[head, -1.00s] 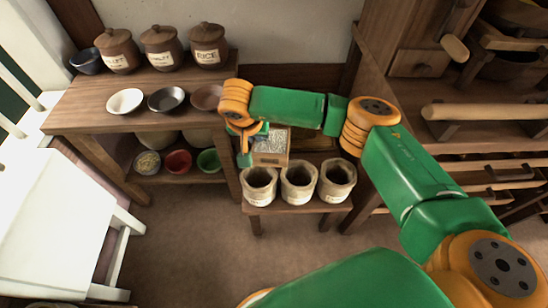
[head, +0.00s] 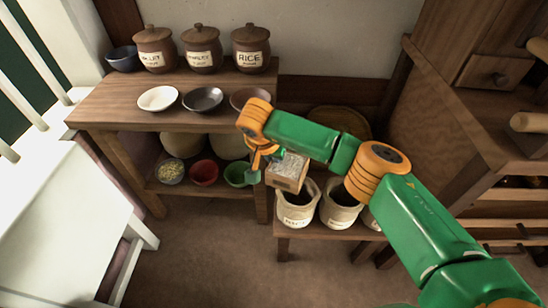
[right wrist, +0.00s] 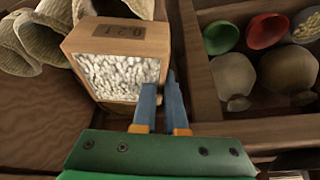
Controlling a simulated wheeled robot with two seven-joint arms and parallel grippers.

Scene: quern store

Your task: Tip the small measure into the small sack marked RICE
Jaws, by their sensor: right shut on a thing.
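The small measure (head: 287,172) is a square wooden box full of white grains. My right gripper (head: 258,165) is shut on it, holding it by its left side in the head view. In the right wrist view the measure (right wrist: 118,38) shows its grain-filled opening, with the finger tips (right wrist: 160,100) at its edge. Three small pale sacks stand open in a row: the left sack (head: 296,212), the middle sack (head: 338,214) and the right sack (head: 372,222), mostly behind my arm. The measure overlaps the left sack's back rim in the picture. The sack labels are too small to read surely. My left gripper is out of view.
The sacks stand on a low wooden bench (head: 318,235). A wooden table (head: 120,110) at left bears lidded jars, one marked RICE (head: 251,48), and several bowls. Coloured bowls and larger sacks fill its lower shelf. A white chair (head: 70,215) stands at front left.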

